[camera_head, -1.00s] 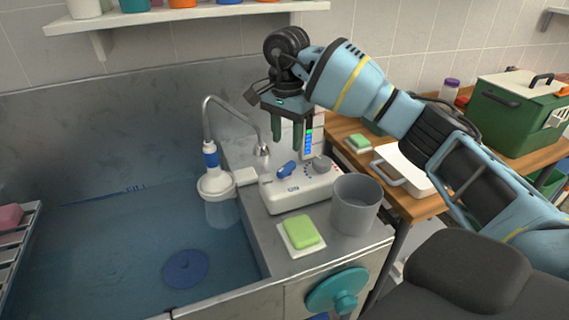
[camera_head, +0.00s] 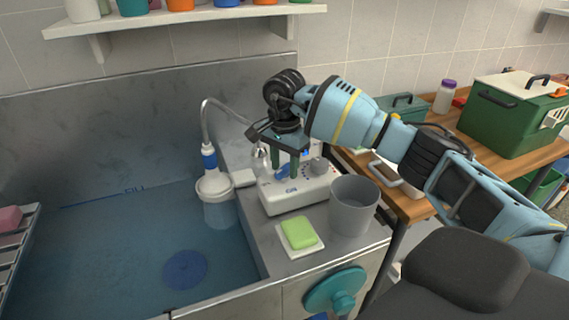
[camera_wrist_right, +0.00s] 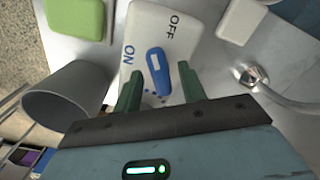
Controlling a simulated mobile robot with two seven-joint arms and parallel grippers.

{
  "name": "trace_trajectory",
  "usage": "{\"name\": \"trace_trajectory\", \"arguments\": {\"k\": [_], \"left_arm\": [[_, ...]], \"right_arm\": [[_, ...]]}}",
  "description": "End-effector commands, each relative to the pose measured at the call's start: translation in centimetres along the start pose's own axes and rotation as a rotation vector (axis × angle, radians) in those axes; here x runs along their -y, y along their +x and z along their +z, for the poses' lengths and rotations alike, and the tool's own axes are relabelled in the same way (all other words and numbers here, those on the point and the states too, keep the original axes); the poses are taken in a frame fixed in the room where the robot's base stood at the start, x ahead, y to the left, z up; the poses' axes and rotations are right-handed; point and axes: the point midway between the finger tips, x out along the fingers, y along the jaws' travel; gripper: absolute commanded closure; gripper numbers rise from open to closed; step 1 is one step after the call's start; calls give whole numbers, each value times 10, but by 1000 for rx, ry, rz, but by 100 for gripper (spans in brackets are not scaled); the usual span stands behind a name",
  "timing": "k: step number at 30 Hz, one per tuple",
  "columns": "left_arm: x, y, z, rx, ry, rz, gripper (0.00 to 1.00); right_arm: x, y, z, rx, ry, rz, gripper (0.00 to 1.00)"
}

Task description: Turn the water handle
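The blue handle (camera_head: 281,172) sits on top of a white control box (camera_head: 285,201) beside the sink. The right wrist view shows the handle (camera_wrist_right: 158,73) pointing between the printed words ON and OFF on the box (camera_wrist_right: 205,50). My right gripper (camera_head: 284,165) is pointed down over the box. In the wrist view its green fingers (camera_wrist_right: 159,75) are open, one on each side of the handle, with visible gaps. Whether they are low enough to be beside the handle is hard to tell. My left gripper is not in view.
A curved faucet (camera_head: 206,125) stands left of the box over the water-filled sink (camera_head: 110,240). A grey cup (camera_head: 353,207) and a green sponge (camera_head: 298,233) are close in front. A teal knob (camera_head: 336,291) is on the sink's front. A wooden table (camera_head: 420,207) is at right.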

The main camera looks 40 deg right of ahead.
Motion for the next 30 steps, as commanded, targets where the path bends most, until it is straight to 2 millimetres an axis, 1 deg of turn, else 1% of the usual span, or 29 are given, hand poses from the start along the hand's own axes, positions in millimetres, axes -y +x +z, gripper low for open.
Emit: {"name": "trace_trajectory", "arguments": {"k": [1,6,9,14,20,30], "left_arm": [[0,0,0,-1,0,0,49],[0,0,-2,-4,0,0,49],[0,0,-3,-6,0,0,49],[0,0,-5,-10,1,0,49],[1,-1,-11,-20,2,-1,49],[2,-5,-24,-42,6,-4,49]], "right_arm": [[0,0,0,0,0,0,66],[0,0,0,0,0,0,88],[0,0,0,0,0,0,100],[0,-1,0,0,7,0,100],[0,-2,0,0,67,-1,100],[0,-3,0,0,294,-2,100]]}}
